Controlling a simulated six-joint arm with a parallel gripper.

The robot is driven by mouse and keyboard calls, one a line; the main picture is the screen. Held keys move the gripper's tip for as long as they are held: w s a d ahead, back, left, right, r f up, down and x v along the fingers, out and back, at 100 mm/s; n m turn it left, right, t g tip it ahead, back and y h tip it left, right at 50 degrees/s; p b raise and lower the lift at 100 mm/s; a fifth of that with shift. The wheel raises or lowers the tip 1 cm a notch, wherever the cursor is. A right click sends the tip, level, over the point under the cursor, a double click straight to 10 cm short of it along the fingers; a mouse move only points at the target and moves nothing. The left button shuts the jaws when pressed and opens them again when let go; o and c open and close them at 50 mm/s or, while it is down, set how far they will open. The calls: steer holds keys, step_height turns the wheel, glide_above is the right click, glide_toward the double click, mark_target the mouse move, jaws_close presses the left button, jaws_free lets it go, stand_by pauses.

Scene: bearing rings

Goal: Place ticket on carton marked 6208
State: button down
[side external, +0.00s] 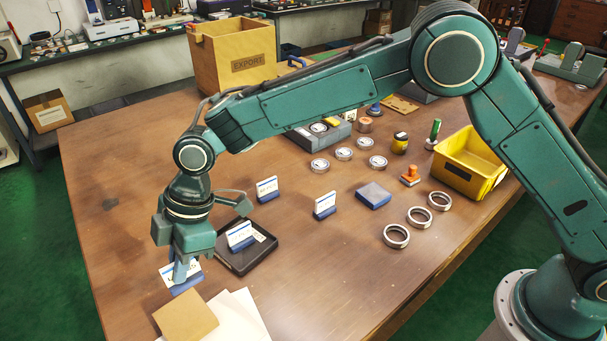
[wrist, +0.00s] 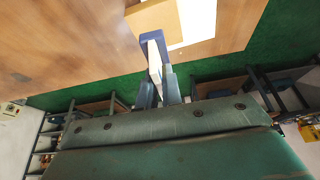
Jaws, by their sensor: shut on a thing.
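My gripper (side external: 180,270) is low at the front left of the table, its fingers pointing down. It is shut on a white card with a blue base (side external: 186,285); in the wrist view the thin white card (wrist: 154,52) lies between the fingers. Similar white cards on blue bases stand upright: one at the back (side external: 267,189), one to its right (side external: 325,205), and one (side external: 240,236) on a dark tray (side external: 247,265). Their print is too small to read, so I cannot tell which bears 6208. A small white slip (side external: 259,236) lies by the card on the tray.
A brown cardboard piece (side external: 186,318) and white sheets (side external: 241,315) lie just in front of my gripper. Several metal rings (side external: 397,236), a blue block (side external: 373,196) and a yellow bin (side external: 469,163) are to the right. A box marked EXPORT (side external: 233,55) stands behind. The left table side is clear.

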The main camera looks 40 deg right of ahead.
steer(key=shift+f, duration=4.15)
steer(key=shift+f, duration=0.15)
steer(key=c, duration=1.6)
jaws_free()
steer(key=shift+o, duration=0.2)
steer(key=v, duration=1.2)
steer(key=shift+d, duration=0.1)
